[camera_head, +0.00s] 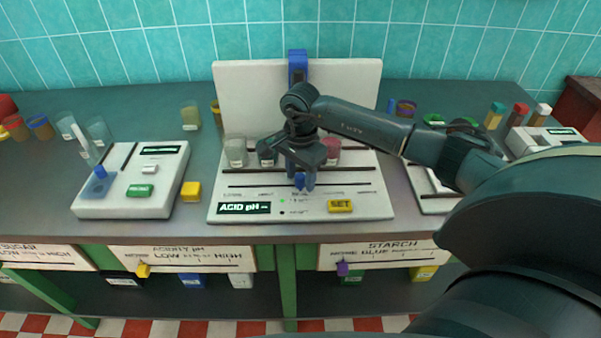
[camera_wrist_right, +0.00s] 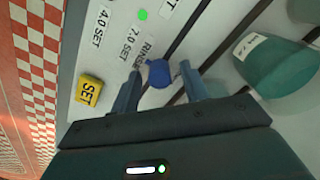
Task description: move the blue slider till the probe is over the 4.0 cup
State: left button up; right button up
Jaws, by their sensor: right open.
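The white ACID pH station (camera_head: 372,205) stands on the counter in the head view. Its blue slider knob (camera_head: 300,181) is at the middle of the front slot and also shows in the wrist view (camera_wrist_right: 160,73). A tall blue probe carriage (camera_head: 297,65) rises behind my right gripper (camera_head: 302,168); the probe tip is hidden. In the wrist view my right gripper (camera_wrist_right: 159,82) is open, one finger on each side of the knob. A grey cup (camera_head: 236,150), a darker cup (camera_head: 267,153) and a pink cup (camera_head: 332,151) stand in a row. I cannot read which is the 4.0 cup.
A yellow SET button (camera_head: 340,206) is at the station's front right. A second white device (camera_head: 158,196) and a yellow block (camera_head: 190,191) stand to the left. My right arm covers much of the right counter. Several glasses and jars stand farther back.

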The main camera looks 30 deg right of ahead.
grip_shut()
dwell(0.4)
